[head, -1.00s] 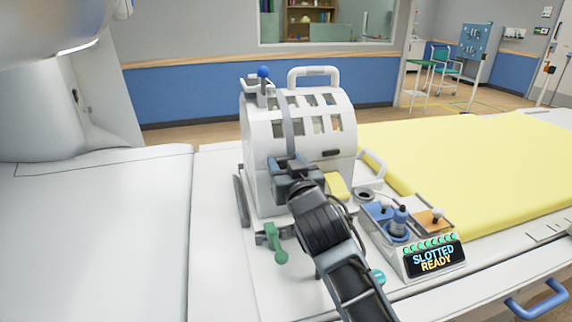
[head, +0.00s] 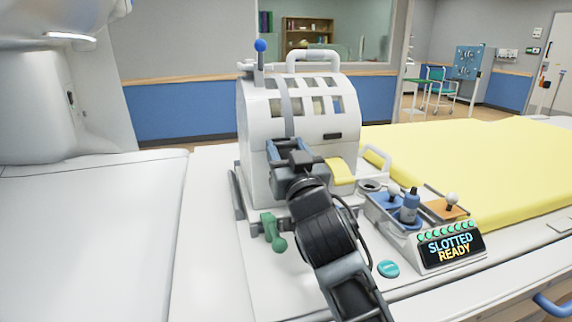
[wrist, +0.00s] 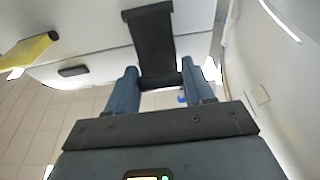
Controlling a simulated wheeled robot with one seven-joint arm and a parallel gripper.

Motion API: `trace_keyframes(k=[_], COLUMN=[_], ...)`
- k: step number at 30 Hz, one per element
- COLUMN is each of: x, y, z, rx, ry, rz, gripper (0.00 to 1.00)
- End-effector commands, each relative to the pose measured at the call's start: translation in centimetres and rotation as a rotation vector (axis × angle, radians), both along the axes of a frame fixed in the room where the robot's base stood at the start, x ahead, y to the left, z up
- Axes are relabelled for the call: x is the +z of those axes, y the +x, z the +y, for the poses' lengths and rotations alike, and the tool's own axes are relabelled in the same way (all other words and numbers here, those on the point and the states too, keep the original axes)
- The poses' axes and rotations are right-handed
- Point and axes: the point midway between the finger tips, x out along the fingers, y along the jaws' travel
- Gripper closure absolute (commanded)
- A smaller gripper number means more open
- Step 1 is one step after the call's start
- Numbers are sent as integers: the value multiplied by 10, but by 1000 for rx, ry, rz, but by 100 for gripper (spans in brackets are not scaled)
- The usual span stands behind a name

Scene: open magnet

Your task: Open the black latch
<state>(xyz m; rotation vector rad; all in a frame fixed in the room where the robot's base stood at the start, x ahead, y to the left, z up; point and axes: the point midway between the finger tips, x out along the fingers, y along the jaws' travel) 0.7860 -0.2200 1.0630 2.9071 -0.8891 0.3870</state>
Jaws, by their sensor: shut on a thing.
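The black latch (wrist: 153,45) is a dark strap-like piece against the pale housing (head: 262,180). In the wrist view it lies between the two blue-grey fingers of my gripper (wrist: 160,68). In the head view my gripper (head: 288,149) is at the front of the housing, at the lower end of a grey strap (head: 287,112). It is shut on the latch; the exact contact is hard to see, and the arm and fingers hide the latch's lower part in the head view.
A blue-knobbed lever (head: 260,50) stands upright on top. A yellow tab (head: 341,172) and a green handle (head: 272,232) are near my arm. At right, a control box (head: 452,247) reads "SLOTTED READY". A yellow mat (head: 470,165) lies beyond it.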

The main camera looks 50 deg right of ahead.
Motion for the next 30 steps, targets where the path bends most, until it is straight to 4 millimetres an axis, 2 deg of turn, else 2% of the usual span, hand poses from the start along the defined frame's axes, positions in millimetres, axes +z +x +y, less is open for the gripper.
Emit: trace_keyframes(k=[13, 14, 20, 26, 30], x=[0, 0, 0, 0, 8], y=[-1, -1, -1, -1, -1], z=[1, 1, 1, 1, 1], rx=[1, 1, 0, 0, 0], ry=[-7, -7, -8, -8, -9], rz=[-12, -12, -12, -12, -15], gripper=[100, 45, 27, 27, 27])
